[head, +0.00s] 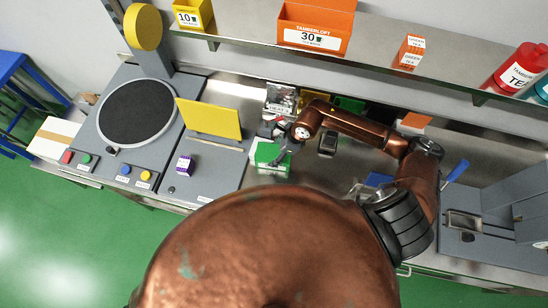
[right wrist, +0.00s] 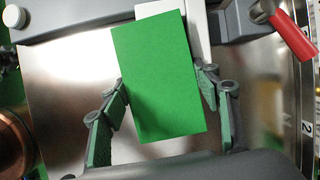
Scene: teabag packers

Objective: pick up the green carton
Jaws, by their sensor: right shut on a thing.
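The green carton (head: 266,153) is on or just above the steel counter, to the right of the grey machine panel; I cannot tell whether it touches the counter. Its plain green face fills the middle of the right wrist view (right wrist: 157,75). My right gripper (head: 279,158) reaches down at the carton from the right. In the right wrist view, its two fingers press on the left and right sides of the carton, so it is shut on it. My left gripper is not in view.
A purple-and-white small box (head: 185,165) stands on the grey panel to the left, before an upright yellow plate (head: 209,118). A steel shelf (head: 385,45) with an orange bin (head: 315,28) runs above the counter. A clear container (head: 281,98) stands behind the carton.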

